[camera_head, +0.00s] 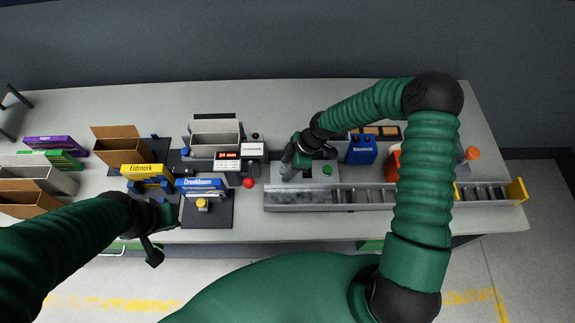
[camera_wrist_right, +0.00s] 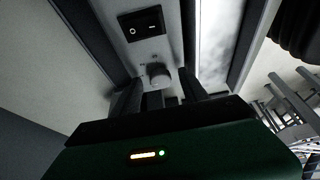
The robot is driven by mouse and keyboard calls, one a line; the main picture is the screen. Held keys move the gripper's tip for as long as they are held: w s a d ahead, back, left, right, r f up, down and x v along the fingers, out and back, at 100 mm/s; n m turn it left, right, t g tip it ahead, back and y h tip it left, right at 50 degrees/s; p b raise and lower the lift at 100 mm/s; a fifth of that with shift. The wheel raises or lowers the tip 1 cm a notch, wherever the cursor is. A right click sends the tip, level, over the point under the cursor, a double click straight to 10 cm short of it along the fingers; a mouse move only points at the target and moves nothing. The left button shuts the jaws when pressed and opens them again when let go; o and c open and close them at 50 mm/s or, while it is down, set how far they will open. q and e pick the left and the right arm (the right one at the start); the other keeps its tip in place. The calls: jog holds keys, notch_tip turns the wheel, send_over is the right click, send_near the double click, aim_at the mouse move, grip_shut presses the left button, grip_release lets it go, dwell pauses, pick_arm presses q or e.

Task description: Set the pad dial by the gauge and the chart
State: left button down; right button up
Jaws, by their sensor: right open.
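A small grey round knob (camera_wrist_right: 158,74) sits on a light grey panel below a black rocker switch (camera_wrist_right: 145,22) in the right wrist view. My right gripper (camera_wrist_right: 158,95) is open, with its dark fingers on either side of the knob; I cannot tell whether they touch it. In the head view my right gripper (camera_head: 290,166) is at the left part of the conveyor machine, and the knob is hidden. A gauge (camera_head: 228,154) shows red digits, apparently 34 mm. A white card with small print (camera_head: 252,149), perhaps the chart, stands beside it. My left gripper (camera_head: 157,234) is over the table's front edge.
Blue Dreekbown (camera_head: 200,184) and yellow Eidmark (camera_head: 147,170) boxes stand left of the conveyor (camera_head: 345,196). A red button (camera_head: 249,183) and a yellow knob (camera_head: 202,204) are close by. A blue box (camera_head: 361,149) stands behind the conveyor. Open cartons line the left end.

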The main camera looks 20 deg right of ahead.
jog(key=shift+w, duration=0.1)
grip_shut()
jog(key=shift+m, duration=0.3)
jog(key=m+t, duration=0.1)
jog(key=m, duration=0.1)
jog(key=m+b, duration=0.1)
jog(key=m, duration=0.1)
jog(key=shift+a+t+h, duration=0.15)
jog(key=shift+t+h, duration=0.15)
jog(key=shift+t, duration=0.1)
jog(key=shift+a+r+m+t+h+b, duration=0.1)
jog(key=shift+m+t+h+b, duration=0.2)
jog(key=shift+m, duration=0.7)
jog(key=shift+r+m+t+h+b, duration=0.15)
jog(key=shift+m+h+b, duration=0.25)
jog(key=shift+m, duration=0.6)
jog(key=shift+c, duration=1)
grip_release()
jog(key=shift+o, duration=1)
jog(key=shift+s+f, duration=0.15)
jog(key=shift+s, duration=0.15)
